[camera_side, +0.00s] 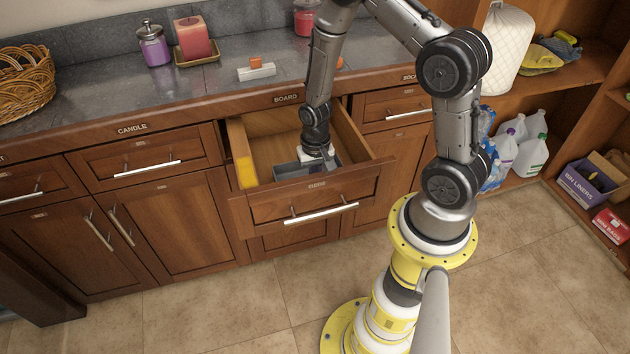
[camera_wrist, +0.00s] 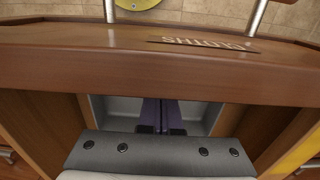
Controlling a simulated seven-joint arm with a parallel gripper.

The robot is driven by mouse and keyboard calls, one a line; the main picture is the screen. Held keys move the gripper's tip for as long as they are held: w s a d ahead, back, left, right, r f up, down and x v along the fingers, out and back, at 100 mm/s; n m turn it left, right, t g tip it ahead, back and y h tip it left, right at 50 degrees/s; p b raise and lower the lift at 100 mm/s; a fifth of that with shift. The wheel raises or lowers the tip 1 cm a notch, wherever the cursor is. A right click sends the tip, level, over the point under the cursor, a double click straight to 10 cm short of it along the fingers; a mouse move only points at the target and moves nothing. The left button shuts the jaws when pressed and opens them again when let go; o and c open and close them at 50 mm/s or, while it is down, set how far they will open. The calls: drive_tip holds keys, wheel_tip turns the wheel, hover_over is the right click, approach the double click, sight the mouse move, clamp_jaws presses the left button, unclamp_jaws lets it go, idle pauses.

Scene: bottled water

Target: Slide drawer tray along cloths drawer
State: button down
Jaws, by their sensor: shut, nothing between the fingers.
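The cloths drawer (camera_side: 268,209) is pulled open below the counter, and its front also shows close up in the wrist view (camera_wrist: 150,68). A grey drawer tray (camera_side: 288,170) sits inside it near the front; its pale floor and walls show in the wrist view (camera_wrist: 122,105). My gripper (camera_side: 327,162) reaches down into the drawer at the tray, its tips mostly hidden in the side view. In the wrist view my two dark fingers (camera_wrist: 161,128) are together and empty, inside the tray's outline. Whether they touch a tray wall I cannot tell.
A yellow patch (camera_side: 247,172) is on the drawer's left side. The drawer floor behind the tray looks bare. The counter above holds a candle (camera_side: 194,40), a purple jar (camera_side: 154,45) and a white block with an orange top (camera_side: 256,70). Bottles stand on the right shelf.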

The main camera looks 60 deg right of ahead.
drive_tip(key=a+r+n+t, duration=0.2)
drive_tip(key=a+r, duration=0.1)
drive_tip(key=r, duration=1.1)
drive_tip(key=a+r+n+t, duration=0.1)
drive_tip(key=a+r+t, duration=0.15)
drive_tip(key=r, duration=1.15)
drive_tip(key=s+a+r+n, duration=0.1)
drive_tip(key=s+r+n, duration=0.1)
drive_tip(key=s, duration=0.4)
drive_tip(key=s+a+r+n+t, duration=0.1)
drive_tip(key=s+r+n, duration=0.1)
drive_tip(key=s+n, duration=0.2)
drive_tip(key=s, duration=0.3)
drive_tip(key=shift+s+a+r, duration=0.2)
drive_tip(key=shift+s+a, duration=0.1)
drive_tip(key=shift+a, duration=0.1)
